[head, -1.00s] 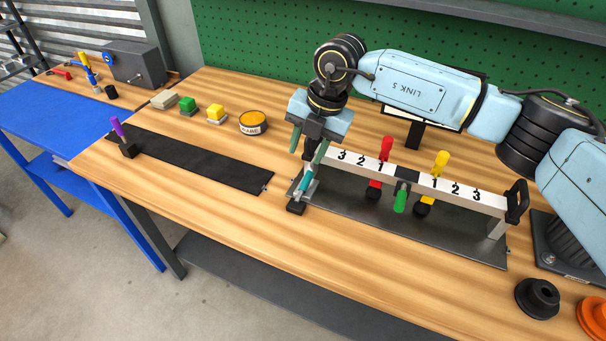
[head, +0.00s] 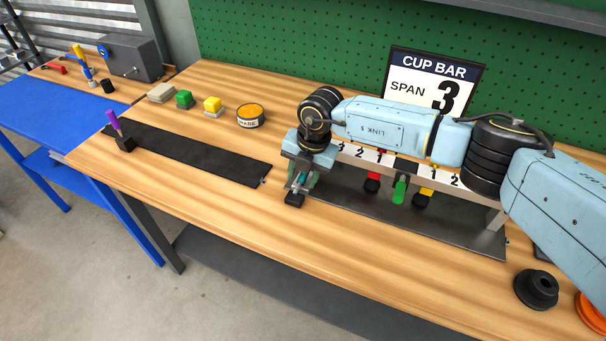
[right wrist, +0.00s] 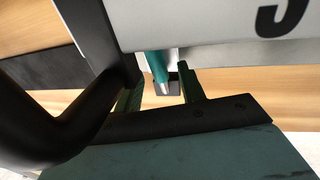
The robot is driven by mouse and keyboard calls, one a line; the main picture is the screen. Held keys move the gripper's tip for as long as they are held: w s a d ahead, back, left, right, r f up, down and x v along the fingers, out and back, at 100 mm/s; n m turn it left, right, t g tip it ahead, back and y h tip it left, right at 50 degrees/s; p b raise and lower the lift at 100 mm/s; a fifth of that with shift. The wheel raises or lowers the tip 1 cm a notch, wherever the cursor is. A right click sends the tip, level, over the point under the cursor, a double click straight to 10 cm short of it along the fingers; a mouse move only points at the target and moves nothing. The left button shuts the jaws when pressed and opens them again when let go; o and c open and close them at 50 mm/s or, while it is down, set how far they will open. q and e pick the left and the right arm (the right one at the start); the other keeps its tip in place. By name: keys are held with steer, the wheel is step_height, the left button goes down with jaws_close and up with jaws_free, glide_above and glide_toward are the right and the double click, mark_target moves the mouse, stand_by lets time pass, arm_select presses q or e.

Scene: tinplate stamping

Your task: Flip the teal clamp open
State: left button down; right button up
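The teal clamp (head: 299,180) stands at the left end of the white numbered bar. Its black foot (head: 294,200) shows below my gripper, and much of the clamp is hidden by the gripper. In the right wrist view its teal handle (right wrist: 160,66) shows between and just beyond my finger tips. My right gripper (head: 302,174) is low over the clamp. In the right wrist view its green fingers (right wrist: 160,86) are apart, with a gap on both sides of the handle. I cannot tell whether either finger touches it. My left gripper is not in view.
The numbered bar (head: 380,157) stands on a dark metal plate (head: 450,230), with red, green (head: 399,190) and yellow clamps along it, partly behind my arm. A sign (head: 435,80) reads CUP BAR SPAN 3. A black strip (head: 200,155) lies left, with bare wood in front.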

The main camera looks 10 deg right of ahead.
jaws_close()
stand_by(0.3)
